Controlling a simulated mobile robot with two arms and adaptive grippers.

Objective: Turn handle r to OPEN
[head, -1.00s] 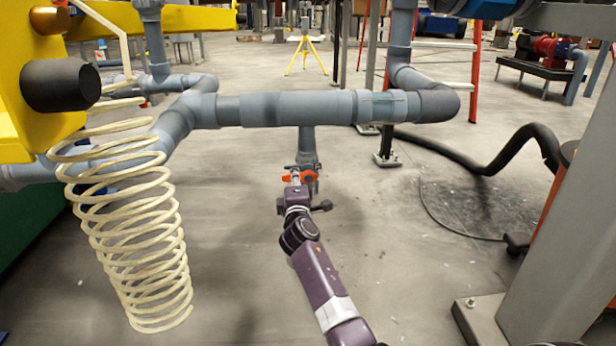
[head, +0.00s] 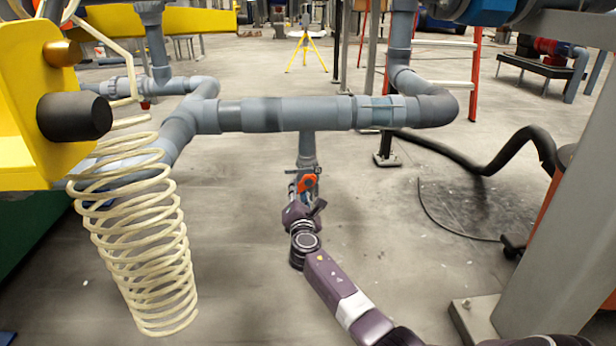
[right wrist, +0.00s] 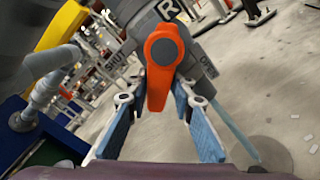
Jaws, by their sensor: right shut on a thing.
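The orange handle r (head: 307,183) sits on the grey valve below the horizontal pipe in the head view. In the right wrist view the handle (right wrist: 163,62) is large, with its lever pointing down the picture toward my palm. The letter R shows above it, SHUT to its left and OPEN to its right; the lever lies between these two words. My right gripper (right wrist: 162,88) has its blue-padded fingers on both sides of the lever and is shut on it. In the head view the right gripper (head: 299,192) partly covers the valve. My left gripper is not in view.
A grey pipe (head: 285,113) runs across above the valve. A cream coiled hose (head: 140,245) and a yellow frame (head: 30,100) are at left. A grey post (head: 555,220) stands at right, with a black hose (head: 500,160) behind it. Open floor lies around the valve.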

